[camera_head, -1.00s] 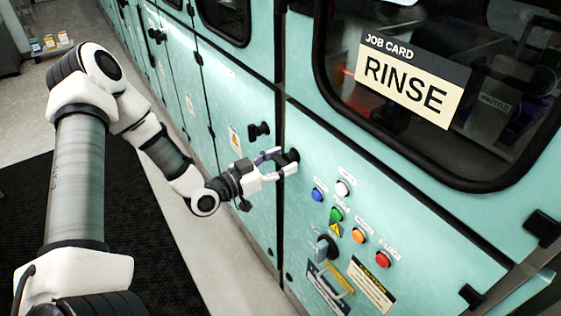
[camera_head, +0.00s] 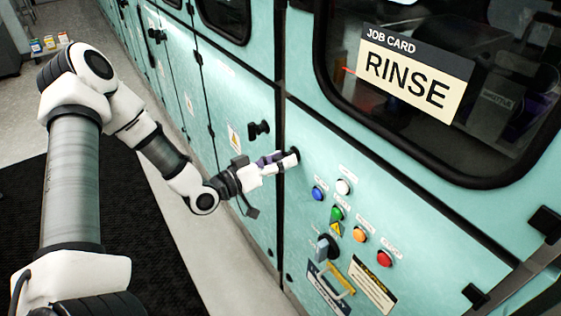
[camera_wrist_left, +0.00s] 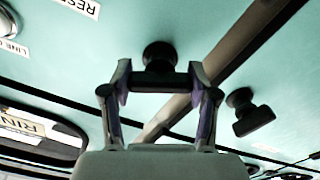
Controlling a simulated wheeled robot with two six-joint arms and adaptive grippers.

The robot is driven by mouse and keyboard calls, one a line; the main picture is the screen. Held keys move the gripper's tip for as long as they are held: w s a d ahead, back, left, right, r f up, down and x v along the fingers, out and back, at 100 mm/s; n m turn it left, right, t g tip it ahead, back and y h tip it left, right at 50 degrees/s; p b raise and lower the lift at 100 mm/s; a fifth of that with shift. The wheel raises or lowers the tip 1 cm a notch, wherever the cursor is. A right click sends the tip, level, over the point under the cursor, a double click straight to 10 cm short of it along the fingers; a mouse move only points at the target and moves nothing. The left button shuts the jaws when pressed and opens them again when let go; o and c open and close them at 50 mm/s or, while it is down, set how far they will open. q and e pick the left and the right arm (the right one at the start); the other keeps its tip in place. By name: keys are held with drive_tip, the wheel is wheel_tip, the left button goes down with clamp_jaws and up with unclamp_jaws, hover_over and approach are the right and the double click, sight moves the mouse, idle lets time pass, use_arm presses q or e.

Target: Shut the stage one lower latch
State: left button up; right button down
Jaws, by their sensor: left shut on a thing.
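The black latch (camera_head: 295,153) sits on the teal panel, just right of a dark vertical seam, at the upper left of the push buttons. My left gripper (camera_head: 283,161) reaches it from the left. In the left wrist view my left gripper (camera_wrist_left: 160,84) is shut on the latch, one finger at each end of its black crossbar. The latch's round base (camera_wrist_left: 160,54) shows behind the bar, against the teal face. In the head view the fingers hide most of the latch. My right gripper is not in view.
A second black latch (camera_head: 259,129) sits close by, left of the seam; it also shows in the wrist view (camera_wrist_left: 250,112). Several coloured buttons (camera_head: 337,214) and a rotary switch (camera_head: 327,247) lie below right. A RINSE card (camera_head: 415,75) is on the window. A black mat (camera_head: 150,240) covers the floor.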

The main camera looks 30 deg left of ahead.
use_arm(q)
drive_tip(key=n+b, duration=0.1)
drive_tip(key=n, duration=0.5)
drive_tip(key=shift+n, duration=0.3)
drive_tip(key=n+b, duration=0.2)
drive_tip(key=n, duration=0.4)
idle(0.3)
drive_tip(key=o, duration=1.2)
drive_tip(key=shift+c, duration=0.2)
